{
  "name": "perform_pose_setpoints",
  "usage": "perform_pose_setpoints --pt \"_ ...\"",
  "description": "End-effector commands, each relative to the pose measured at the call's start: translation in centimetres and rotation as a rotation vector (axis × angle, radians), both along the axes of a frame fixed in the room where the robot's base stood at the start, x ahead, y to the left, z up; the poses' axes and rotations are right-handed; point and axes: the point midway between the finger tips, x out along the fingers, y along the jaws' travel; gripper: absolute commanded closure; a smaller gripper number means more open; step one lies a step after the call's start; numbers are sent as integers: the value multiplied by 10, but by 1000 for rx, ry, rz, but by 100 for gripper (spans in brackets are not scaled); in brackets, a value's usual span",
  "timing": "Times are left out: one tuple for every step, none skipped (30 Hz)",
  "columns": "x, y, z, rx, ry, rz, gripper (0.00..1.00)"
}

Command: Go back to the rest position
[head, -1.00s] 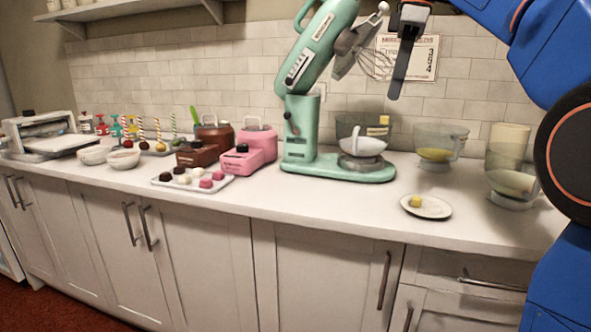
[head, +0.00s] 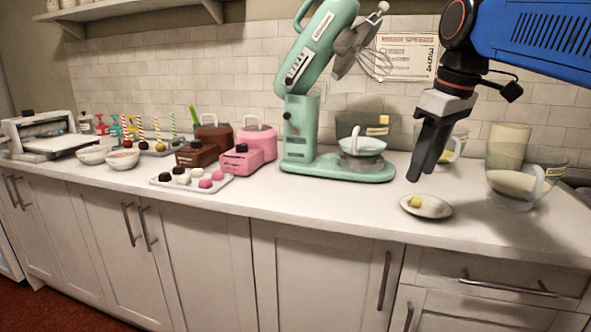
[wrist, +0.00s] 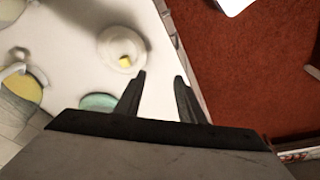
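My gripper (head: 417,174) hangs fingers-down over the counter, just above and left of a small white plate (head: 438,209) in the head view.
A green stand mixer (head: 300,130) with its head raised stands left of my gripper. A clear pitcher (head: 516,188) stands to the right, and another is partly hidden behind my gripper. A tray of sweets (head: 160,181) lies further left. The front counter strip is mostly clear.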

Motion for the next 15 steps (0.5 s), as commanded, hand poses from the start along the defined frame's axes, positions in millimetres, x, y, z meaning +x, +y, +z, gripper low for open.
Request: perform_pose_setpoints --pt "-14 -3 -17 4 -9 -43 65" --pt "-21 -5 -27 7 -13 -72 65" --pt "-30 -7 -41 11 -19 -109 65" --pt "-36 -9 -51 14 -26 -137 65" --pt "-43 -11 -62 17 -32 -164 65" --pt "-52 -13 -76 21 -40 -200 65" --pt "-59 -15 -87 24 -46 -226 65" --pt "-65 -17 -98 27 -52 -252 65" --pt "-74 -19 -113 33 -59 -285 65" --pt "-80 -20 -123 37 -66 -309 65" --pt "-87 -21 -134 41 -71 -333 65" --pt "-95 -23 -149 46 -79 -364 65" --pt "-102 -25 -161 50 -86 -388 65" --pt "-109 -26 -173 55 -92 -413 65" --pt "-119 -28 -189 60 -100 -446 65"
